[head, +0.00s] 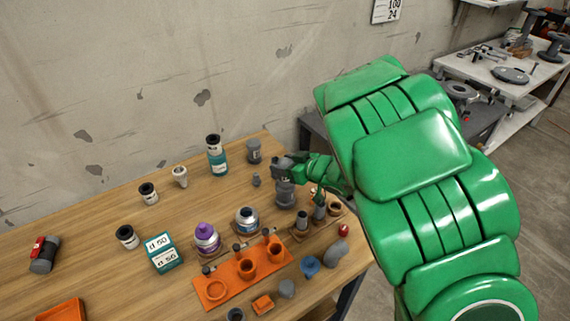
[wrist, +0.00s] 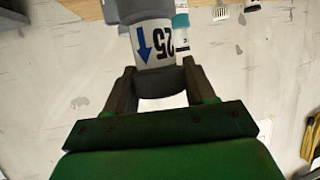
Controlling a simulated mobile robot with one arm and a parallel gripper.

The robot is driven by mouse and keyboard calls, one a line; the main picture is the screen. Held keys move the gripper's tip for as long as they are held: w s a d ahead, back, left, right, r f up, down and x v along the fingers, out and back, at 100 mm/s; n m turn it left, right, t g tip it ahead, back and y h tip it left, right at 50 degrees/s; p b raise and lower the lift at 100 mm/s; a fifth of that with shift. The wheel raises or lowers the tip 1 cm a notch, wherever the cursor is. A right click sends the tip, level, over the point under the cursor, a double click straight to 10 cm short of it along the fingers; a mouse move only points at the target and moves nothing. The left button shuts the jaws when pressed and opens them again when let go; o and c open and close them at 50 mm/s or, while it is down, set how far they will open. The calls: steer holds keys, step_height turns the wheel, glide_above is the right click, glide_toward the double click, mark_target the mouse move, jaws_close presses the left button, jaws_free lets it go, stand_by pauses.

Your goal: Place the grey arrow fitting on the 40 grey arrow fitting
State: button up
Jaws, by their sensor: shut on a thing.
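My gripper (head: 283,167) is level, over the back right part of the table. Its fingers in the wrist view (wrist: 160,88) are shut on the grey arrow fitting (wrist: 153,45), which has a white band with a blue arrow and "25", seen upside down. A wider grey fitting (head: 285,194) stands upright just below my gripper; a wide grey body (wrist: 140,10) also adjoins the band in the wrist view. I cannot tell whether the held fitting is seated in it or just lined up. No "40" is readable, so I cannot confirm which fitting is the 40 one.
A grey cylinder (head: 254,151) and a teal bottle (head: 217,160) stand behind and left. Small pipe pieces crowd the right edge.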

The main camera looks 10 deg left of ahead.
steer(key=o, duration=1.1)
steer(key=shift+f, duration=0.1)
steer(key=shift+c, duration=0.2)
steer(key=shift+d+r, duration=0.1)
steer(key=shift+r, duration=0.1)
steer(key=v, duration=1.1)
steer(key=shift+s+d+r, duration=0.2)
steer(key=shift+s+d, duration=0.05)
steer(key=shift+d, duration=0.05)
